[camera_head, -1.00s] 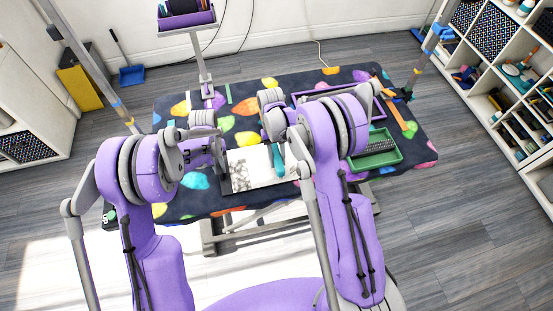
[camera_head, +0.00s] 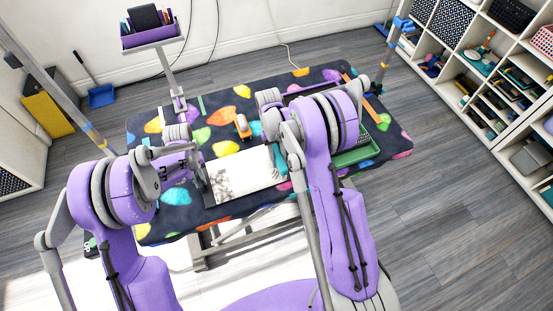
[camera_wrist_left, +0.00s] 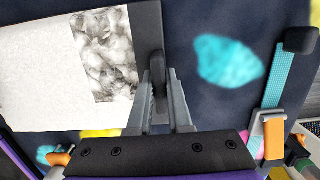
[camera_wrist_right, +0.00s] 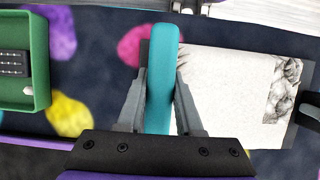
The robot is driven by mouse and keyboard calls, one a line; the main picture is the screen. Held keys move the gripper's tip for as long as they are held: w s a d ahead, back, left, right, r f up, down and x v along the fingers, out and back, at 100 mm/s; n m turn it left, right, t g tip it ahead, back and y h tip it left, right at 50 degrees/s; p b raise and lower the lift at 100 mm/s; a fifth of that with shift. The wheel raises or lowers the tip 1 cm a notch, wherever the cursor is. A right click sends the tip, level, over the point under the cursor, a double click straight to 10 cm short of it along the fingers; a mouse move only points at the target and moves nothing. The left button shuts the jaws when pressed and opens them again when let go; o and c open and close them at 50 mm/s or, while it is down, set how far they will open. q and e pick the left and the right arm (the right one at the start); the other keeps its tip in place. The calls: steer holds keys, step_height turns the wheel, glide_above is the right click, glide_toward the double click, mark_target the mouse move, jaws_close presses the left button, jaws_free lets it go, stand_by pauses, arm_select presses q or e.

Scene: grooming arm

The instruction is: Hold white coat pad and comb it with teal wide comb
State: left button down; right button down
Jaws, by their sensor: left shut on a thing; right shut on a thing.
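The white coat pad (camera_head: 243,172) lies on the table, pale with a mottled grey patch at its left end and a dark border. My left gripper (camera_wrist_left: 158,85) is shut on the dark upright grip at the patch end of the pad; it also shows in the head view (camera_head: 200,178). The teal wide comb (camera_wrist_right: 160,75) is upright between the fingers of my right gripper (camera_wrist_right: 160,95), which is shut on it. The comb is at the pad's right end, at the edge away from the grey patch. Whether its teeth touch the pad is hidden.
A green tray (camera_wrist_right: 40,60) stands right of the pad; in the head view my right arm partly covers it. An orange-handled tool (camera_head: 242,127) lies behind the pad. A teal strap (camera_wrist_left: 275,90) lies near my left gripper.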

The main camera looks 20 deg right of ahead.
steer(key=shift+a, duration=0.1)
stand_by(0.3)
steer(key=a, duration=0.7)
steer(key=shift+a, duration=0.35)
steer(key=a, duration=0.7)
steer(key=shift+a, duration=0.4)
stand_by(0.4)
steer(key=shift+d, duration=4.05)
